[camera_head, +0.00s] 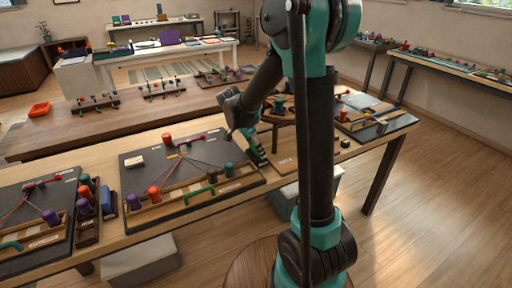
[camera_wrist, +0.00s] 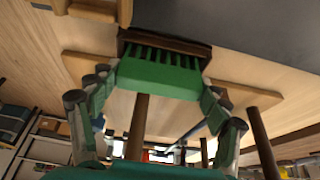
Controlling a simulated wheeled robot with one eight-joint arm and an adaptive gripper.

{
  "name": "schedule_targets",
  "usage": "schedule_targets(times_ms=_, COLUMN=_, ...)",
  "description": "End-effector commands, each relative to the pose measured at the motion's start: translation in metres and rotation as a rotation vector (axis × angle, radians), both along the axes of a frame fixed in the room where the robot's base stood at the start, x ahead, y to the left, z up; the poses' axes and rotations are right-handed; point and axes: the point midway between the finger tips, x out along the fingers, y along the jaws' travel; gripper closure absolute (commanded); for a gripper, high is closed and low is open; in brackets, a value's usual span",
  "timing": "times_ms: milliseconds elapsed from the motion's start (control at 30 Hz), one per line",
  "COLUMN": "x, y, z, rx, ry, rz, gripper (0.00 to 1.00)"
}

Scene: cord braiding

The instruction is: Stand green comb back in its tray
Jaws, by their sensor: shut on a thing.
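The green comb (camera_wrist: 158,76) is between the fingers of my gripper (camera_wrist: 160,86), which is shut on it. In the wrist view its teeth point away from my gripper, towards a dark brown strip (camera_wrist: 185,47), which looks like its tray. I cannot tell whether the teeth are inside it or just in front of it. In the head view the green comb (camera_head: 255,149) shows at the right edge of the middle dark board. My arm and gripper partly hide that area.
The middle dark board (camera_head: 135,172) carries coloured bobbins, cords and a wooden rack (camera_head: 190,193). Another such board (camera_head: 22,205) is at the left. A third dark board (camera_head: 378,128) lies on the right.

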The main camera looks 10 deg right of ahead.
Motion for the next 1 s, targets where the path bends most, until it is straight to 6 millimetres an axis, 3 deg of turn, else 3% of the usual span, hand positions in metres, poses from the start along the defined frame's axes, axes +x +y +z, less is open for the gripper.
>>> schedule_targets(times_ms=300, x=0.0, y=0.0, z=-0.001, rx=0.0, ry=0.0, rz=0.0, gripper=0.52)
schedule_targets(times_ms=333, x=0.0, y=0.0, z=-0.001, rx=0.0, ry=0.0, rz=0.0, gripper=0.21)
schedule_targets(times_ms=500, x=0.0, y=0.0, z=-0.001, rx=0.0, ry=0.0, rz=0.0, gripper=0.0)
schedule_targets(times_ms=867, x=0.0, y=0.0, z=0.0, rx=0.0, ry=0.0, rz=0.0, gripper=0.0)
schedule_targets(times_ms=1000, x=-0.001, y=0.005, z=0.01, rx=0.0, ry=-0.001, rz=0.0, gripper=0.0)
